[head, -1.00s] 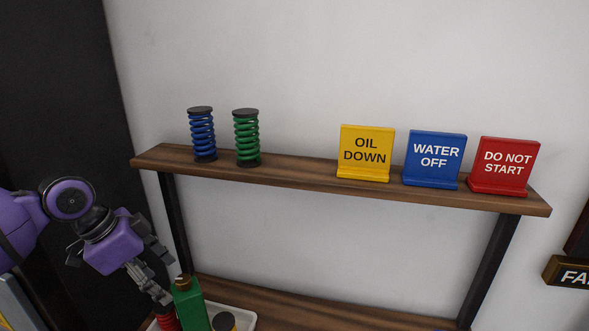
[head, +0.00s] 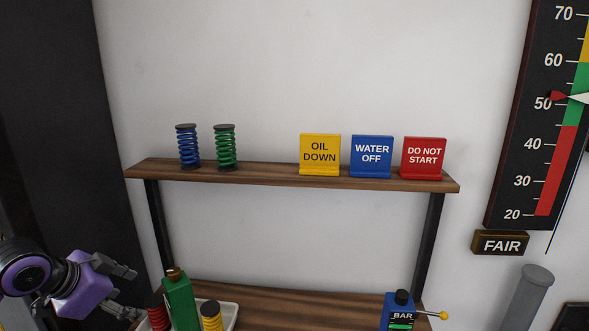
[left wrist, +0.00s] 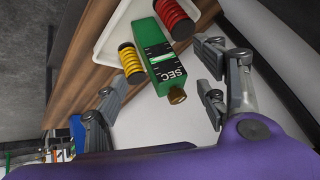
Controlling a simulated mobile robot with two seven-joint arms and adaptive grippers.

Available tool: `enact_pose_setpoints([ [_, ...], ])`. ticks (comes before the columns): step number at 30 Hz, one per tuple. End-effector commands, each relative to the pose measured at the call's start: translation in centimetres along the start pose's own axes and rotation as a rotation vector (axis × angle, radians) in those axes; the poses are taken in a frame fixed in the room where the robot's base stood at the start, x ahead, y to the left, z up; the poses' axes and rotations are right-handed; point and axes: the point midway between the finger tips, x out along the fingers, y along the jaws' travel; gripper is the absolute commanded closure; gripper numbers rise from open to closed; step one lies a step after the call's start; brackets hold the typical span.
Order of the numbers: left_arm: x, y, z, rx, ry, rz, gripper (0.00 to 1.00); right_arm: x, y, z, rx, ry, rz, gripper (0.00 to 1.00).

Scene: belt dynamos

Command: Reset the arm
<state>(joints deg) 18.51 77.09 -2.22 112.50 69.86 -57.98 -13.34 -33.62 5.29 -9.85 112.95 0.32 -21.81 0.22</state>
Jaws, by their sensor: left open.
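My left gripper (head: 127,289) is at the lower left of the head view, its fingers spread and pointing right, with nothing between them. It is left of a white tray (head: 231,318) on the lower shelf. The tray holds a green box (head: 181,301), a red spring (head: 157,311) and a yellow spring (head: 211,316). In the left wrist view my open fingers (left wrist: 160,85) show on both sides of the green box (left wrist: 158,52), marked SEC, which appears beyond them. The red spring (left wrist: 174,18) and yellow spring (left wrist: 131,63) also show there. My right gripper is not in view.
The upper shelf (head: 270,176) bears a blue spring (head: 188,147), a green spring (head: 225,148), and yellow (head: 320,153), blue (head: 371,156) and red (head: 424,157) signs. A blue BAR box (head: 399,311) stands at the lower shelf's right. A gauge (head: 545,120) hangs right.

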Motion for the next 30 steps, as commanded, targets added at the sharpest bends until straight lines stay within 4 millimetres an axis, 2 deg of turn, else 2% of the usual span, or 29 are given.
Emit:
enact_pose_setpoints([
  [1, 1.7, 0.6, 0.9, -0.02, 0.027, -0.022, 0.35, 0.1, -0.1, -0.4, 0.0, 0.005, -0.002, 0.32],
  [5, 5.6, 2.5, 3.6, -0.07, 0.099, -0.088, 0.35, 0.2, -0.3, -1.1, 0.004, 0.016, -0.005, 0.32],
  [7, 7.7, 4.5, 5.6, -0.103, 0.132, -0.115, 0.35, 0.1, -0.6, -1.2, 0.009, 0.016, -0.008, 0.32],
  [11, 11.0, 10.3, 10.1, -0.178, 0.186, -0.158, 0.35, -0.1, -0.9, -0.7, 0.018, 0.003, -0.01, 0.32],
  [13, 12.2, 14.2, 12.5, -0.222, 0.205, -0.176, 0.35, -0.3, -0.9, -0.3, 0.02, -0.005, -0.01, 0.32],
  [17, 13.2, 22.0, 16.4, -0.313, 0.22, -0.203, 0.35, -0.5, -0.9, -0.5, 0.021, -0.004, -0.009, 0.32],
  [18, 13.2, 24.5, 17.5, -0.342, 0.217, -0.21, 0.35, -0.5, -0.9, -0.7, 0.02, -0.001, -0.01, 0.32],
  [24, 12.1, 35.6, 21.9, -0.508, 0.15, -0.221, 0.35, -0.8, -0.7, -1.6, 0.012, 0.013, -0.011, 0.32],
  [27, 11.4, 39.4, 23.4, -0.598, 0.108, -0.208, 0.35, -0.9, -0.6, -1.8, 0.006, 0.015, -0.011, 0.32],
  [29, 11.1, 40.8, 24.1, -0.634, 0.089, -0.203, 0.35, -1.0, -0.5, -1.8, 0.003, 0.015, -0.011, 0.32],
  [30, 11.1, 40.8, 24.1, -0.634, 0.089, -0.203, 0.35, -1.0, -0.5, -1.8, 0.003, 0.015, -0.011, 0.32],
])
